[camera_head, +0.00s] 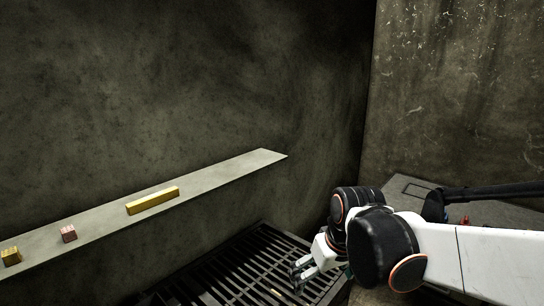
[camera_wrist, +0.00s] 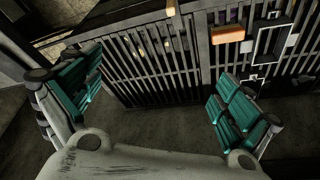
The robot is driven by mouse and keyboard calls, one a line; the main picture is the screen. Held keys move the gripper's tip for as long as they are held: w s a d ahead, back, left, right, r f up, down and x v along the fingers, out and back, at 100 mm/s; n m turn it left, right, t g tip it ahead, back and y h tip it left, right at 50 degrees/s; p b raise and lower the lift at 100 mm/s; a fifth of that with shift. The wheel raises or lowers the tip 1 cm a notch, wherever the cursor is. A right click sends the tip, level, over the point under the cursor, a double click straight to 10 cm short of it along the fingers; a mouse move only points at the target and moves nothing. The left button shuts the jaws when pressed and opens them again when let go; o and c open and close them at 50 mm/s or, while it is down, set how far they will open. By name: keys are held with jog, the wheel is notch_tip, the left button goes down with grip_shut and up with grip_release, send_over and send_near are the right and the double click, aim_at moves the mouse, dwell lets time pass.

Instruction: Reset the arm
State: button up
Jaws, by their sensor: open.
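My arm reaches in from the right in the head view, white with black joints. My gripper (camera_head: 303,274) hangs over the dark slatted grate (camera_head: 245,262). In the wrist view my gripper (camera_wrist: 158,98) is open, its two teal-padded fingers wide apart with nothing between them. The grate (camera_wrist: 150,70) lies beyond the fingers in that view.
An orange block (camera_wrist: 228,34) and a dark frame (camera_wrist: 271,41) show by the grate. A grey surface (camera_head: 490,215) is at right.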

jog(key=s+d+r+m+t+h, duration=0.1)
jog(key=s+d+m+t, duration=0.2)
jog(key=s+d, duration=0.6)
jog(key=s+m, duration=0.1)
jog(key=s, duration=0.3)
jog(key=shift+r+t+b, duration=0.3)
jog(key=shift+r+b, duration=0.05)
jog(key=shift+o, duration=0.2)
